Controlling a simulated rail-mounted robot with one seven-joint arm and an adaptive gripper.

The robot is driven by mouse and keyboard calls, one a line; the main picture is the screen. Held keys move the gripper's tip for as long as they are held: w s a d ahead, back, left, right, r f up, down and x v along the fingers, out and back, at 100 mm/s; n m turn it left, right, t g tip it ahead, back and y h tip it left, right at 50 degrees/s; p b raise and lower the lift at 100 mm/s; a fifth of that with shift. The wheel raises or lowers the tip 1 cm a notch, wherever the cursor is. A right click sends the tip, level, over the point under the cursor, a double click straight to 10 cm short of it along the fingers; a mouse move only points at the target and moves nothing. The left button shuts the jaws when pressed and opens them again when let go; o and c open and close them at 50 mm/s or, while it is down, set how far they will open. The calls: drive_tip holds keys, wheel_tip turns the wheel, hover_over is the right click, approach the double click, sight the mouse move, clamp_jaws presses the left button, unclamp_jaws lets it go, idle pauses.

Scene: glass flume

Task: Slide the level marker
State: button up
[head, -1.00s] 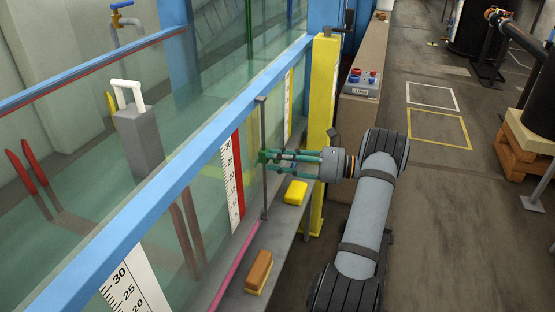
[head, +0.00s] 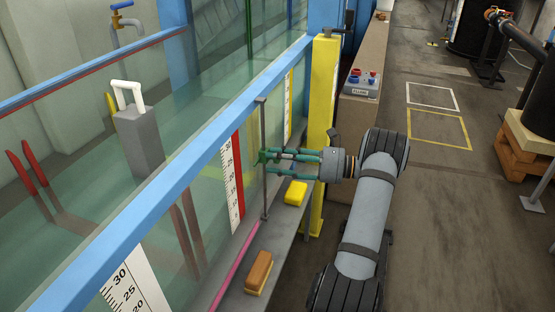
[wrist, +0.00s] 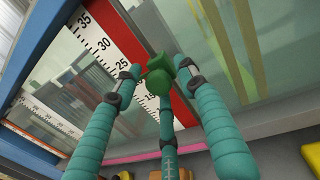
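The level marker is a small green piece with a round knob (wrist: 159,80), in the middle of the wrist view. It stands in front of a white scale with a red edge (wrist: 108,58). In the head view this scale (head: 232,183) is on the glass, beside a thin upright grey rod (head: 264,190). My gripper (head: 268,160) has teal fingers that reach left to the rod. In the wrist view, the gripper's fingertips (wrist: 158,74) surround the green marker closely. I cannot tell whether they press on it. The marker is mostly hidden by the fingers in the head view.
A yellow block (head: 296,193) and a brown brush-like block (head: 259,272) lie on the ledge below. A yellow post (head: 322,120) stands right behind my gripper. The blue flume rail (head: 190,165) runs along the glass top.

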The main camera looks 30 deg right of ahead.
drive_tip(key=v, duration=1.2)
